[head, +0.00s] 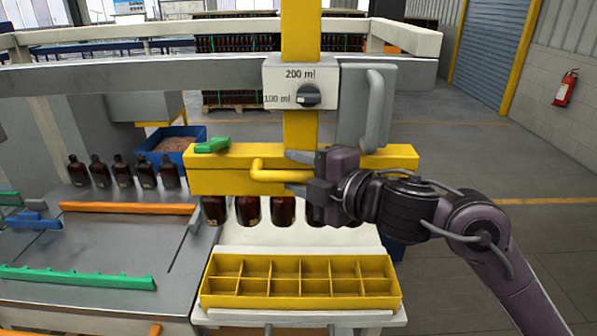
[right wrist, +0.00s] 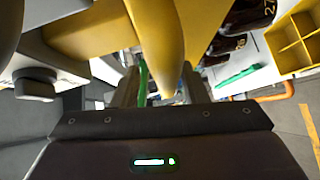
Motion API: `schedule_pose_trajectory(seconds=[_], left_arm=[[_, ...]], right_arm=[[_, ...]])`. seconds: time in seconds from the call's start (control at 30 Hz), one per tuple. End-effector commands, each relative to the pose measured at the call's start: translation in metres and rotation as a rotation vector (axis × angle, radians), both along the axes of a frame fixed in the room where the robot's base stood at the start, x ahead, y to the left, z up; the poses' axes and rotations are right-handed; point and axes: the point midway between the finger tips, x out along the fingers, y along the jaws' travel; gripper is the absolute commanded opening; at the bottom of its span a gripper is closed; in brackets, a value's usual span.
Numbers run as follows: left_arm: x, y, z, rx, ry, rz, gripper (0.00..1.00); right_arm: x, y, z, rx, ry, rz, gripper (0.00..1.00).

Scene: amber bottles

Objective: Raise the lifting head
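The yellow lifting head (head: 222,176) is a horizontal beam on a yellow upright column (head: 300,130), with a yellow bar handle (head: 268,168) on its front. Several amber bottles (head: 282,211) hang or stand directly below it; whether it grips them is not clear. My right gripper (head: 290,172) is at the handle, fingers apart, one above and one below the bar. In the right wrist view the handle (right wrist: 165,70) lies between the spread fingers, with no clear contact. My left gripper is in neither view.
A yellow divided crate (head: 300,302) with empty cells stands in front below the head. A green lever (head: 212,145) sits on the beam. A knob (head: 309,95) marked 100 ml and 200 ml is above. More bottles (head: 122,172) stand at left.

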Motion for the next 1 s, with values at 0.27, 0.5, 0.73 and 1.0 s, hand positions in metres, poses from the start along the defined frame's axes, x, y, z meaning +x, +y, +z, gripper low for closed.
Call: schedule_pose_trajectory(seconds=[0.27, 0.5, 0.73, 1.0], left_arm=[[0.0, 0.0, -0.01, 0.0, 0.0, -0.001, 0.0], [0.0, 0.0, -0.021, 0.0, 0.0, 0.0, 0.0], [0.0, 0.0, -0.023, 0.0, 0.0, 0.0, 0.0], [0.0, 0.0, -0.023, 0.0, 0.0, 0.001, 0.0]], right_arm=[[-0.017, -0.018, 0.0, -0.003, -0.003, -0.001, 0.4], [-0.044, -0.046, 0.007, -0.002, -0.004, -0.002, 0.4], [-0.055, -0.056, 0.011, 0.0, -0.001, -0.001, 0.4], [-0.055, -0.056, 0.011, 0.001, -0.001, 0.0, 0.4]])
